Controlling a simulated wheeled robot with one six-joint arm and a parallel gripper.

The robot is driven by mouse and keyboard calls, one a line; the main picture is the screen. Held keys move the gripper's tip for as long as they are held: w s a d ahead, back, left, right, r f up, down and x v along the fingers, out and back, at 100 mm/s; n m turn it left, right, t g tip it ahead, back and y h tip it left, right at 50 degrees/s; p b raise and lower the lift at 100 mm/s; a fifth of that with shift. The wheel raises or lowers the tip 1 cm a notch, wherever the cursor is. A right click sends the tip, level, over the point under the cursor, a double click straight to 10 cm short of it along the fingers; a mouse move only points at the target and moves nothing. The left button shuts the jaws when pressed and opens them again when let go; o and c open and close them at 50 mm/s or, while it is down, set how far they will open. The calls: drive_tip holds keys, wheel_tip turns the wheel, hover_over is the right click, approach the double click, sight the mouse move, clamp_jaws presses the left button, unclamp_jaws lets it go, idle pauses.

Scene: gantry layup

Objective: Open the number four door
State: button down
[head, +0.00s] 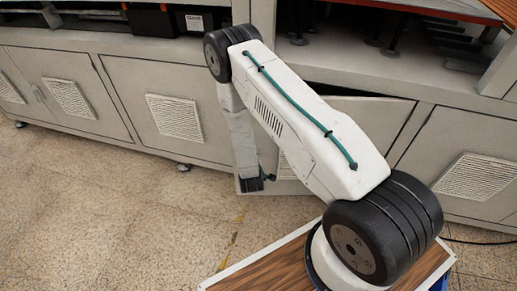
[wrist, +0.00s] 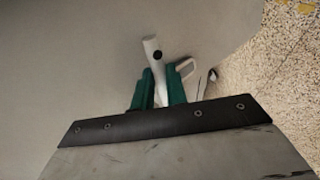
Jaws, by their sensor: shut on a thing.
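The cabinet door (head: 372,122) behind my arm in the head view stands partly open. A dark gap shows along its top, and its lower left corner juts out over the floor. No door number is readable. In the wrist view, the pale door face (wrist: 75,65) fills the left and top. My gripper (wrist: 160,84) has its green fingers shut on the pale door handle (wrist: 152,48). In the head view my arm hides much of the door, and I cannot make out the fingers or handle there.
Other cabinet doors, including one at the left (head: 125,82) and one at the right (head: 465,160), appear closed. Speckled floor (head: 110,210) is clear in front of the cabinets. A dark cable (head: 475,241) lies on the floor at the right.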

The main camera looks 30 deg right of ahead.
drive_tip(key=s+a, duration=0.3)
drive_tip(key=s, duration=0.8)
drive_tip(key=shift+a+n+y, duration=0.4)
drive_tip(key=c, duration=1.4)
unclamp_jaws()
drive_tip(key=v, duration=0.7)
drive_tip(key=shift+s+r, duration=0.15)
drive_tip(key=shift+s, duration=0.2)
